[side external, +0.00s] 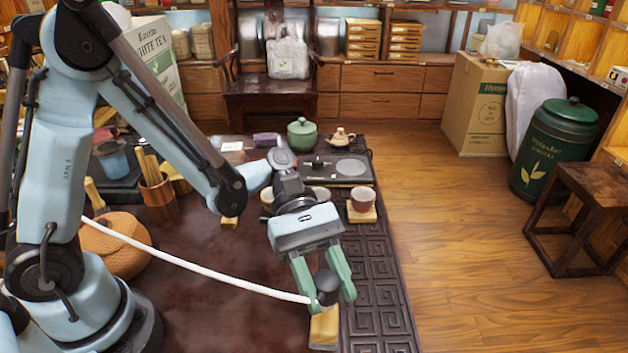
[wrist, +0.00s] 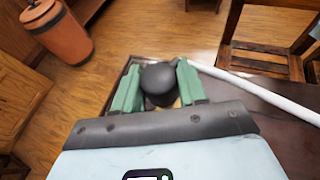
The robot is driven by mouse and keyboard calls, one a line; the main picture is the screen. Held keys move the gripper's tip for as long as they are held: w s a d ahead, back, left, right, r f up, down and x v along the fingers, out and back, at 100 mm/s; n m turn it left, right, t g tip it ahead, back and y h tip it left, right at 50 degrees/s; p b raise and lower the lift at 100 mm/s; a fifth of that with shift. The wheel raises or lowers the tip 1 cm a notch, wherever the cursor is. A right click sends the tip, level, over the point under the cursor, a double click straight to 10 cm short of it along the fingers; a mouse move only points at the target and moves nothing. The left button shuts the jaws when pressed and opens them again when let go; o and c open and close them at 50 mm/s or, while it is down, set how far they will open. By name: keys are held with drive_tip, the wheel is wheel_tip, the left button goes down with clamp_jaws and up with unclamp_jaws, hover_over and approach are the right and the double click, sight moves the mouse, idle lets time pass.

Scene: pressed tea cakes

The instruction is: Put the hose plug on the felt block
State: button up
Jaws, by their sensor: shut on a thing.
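The hose plug (side external: 327,281) is a dark, rounded plug with the white hose (side external: 200,265) running to it from the left. My gripper (side external: 331,296) is shut on it, with one green finger on each side. In the wrist view the plug's black round top (wrist: 158,78) sits between the green fingers (wrist: 158,66). A tan and yellow block (side external: 324,328), which looks like the felt block, lies directly below the plug at the table's front. The plug's lower end is partly hidden by the fingers, so I cannot tell whether it touches the block.
The dark table has a carved border (side external: 372,290) along its right side. A red cup (side external: 362,199) on a wooden block, a dark tray (side external: 338,170) and a green lidded pot (side external: 302,134) stand behind my gripper. The middle table is mostly clear.

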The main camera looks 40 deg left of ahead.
sight(326, 299)
drive_tip(key=shift+f, duration=1.4)
drive_tip(key=shift+f, duration=0.1)
drive_tip(key=o, duration=1.1)
drive_tip(key=shift+c, duration=0.2)
